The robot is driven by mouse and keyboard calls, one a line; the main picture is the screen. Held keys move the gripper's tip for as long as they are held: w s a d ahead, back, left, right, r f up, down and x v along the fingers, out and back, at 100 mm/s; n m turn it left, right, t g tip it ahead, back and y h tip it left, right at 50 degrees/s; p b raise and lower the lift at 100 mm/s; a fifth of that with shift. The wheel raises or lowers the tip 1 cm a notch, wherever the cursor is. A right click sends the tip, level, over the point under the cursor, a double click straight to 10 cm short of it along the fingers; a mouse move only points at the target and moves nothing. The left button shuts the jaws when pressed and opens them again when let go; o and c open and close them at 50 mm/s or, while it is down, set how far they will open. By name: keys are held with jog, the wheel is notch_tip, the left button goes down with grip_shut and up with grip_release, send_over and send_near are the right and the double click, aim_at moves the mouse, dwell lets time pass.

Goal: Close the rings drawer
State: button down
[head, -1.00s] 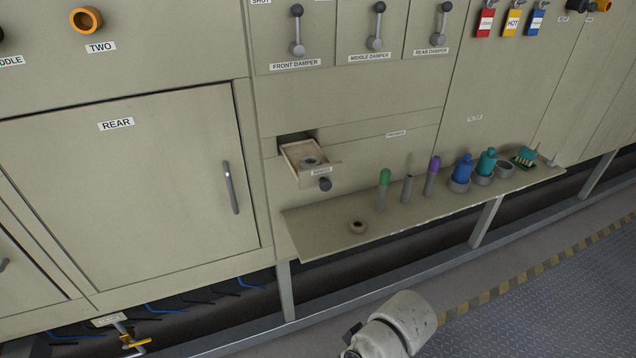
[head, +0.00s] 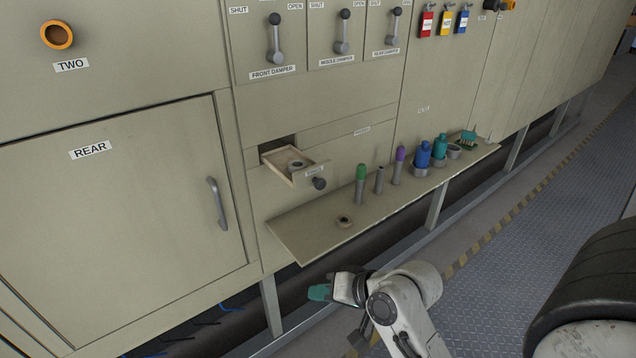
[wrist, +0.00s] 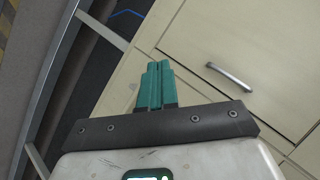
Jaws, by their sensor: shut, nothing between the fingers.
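The rings drawer (head: 277,160) stands pulled out of the furnace front above the shelf, with a dark opening behind it. A grey ring (head: 297,164) lies inside it. Its front has a small label and a dark round knob (head: 319,183). My gripper (head: 320,292) is below and in front of the shelf, well apart from the drawer. In the wrist view my gripper (wrist: 154,84) has its teal fingers together with nothing between them. They point toward the furnace panels near a grey door handle (wrist: 230,77). The drawer does not show in the wrist view.
A narrow shelf (head: 290,237) juts out below the drawer. It bears a loose ring (head: 344,221), a green-topped tool (head: 361,184), a purple-topped one (head: 399,165) and blue and teal bottles (head: 422,156). The rear door (head: 120,220) is at the left. Open floor lies at right.

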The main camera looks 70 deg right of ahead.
jog(key=s+d+r+m+t+h+b, duration=0.1)
jog(key=s+d+r+m+t+h, duration=0.25)
jog(key=d+r+m, duration=0.3)
jog(key=s+d+r+m+t+h, duration=0.2)
jog(key=s+d+r+m+h, duration=0.25)
jog(key=d+r, duration=0.3)
jog(key=b, duration=0.3)
send_near(328, 172)
jog(key=shift+g, duration=0.25)
jog(key=x, duration=0.5)
jog(key=shift+w+r, duration=0.15)
jog(key=shift+w, duration=0.2)
jog(key=shift+w+d, duration=0.35)
jog(key=shift+w, duration=0.2)
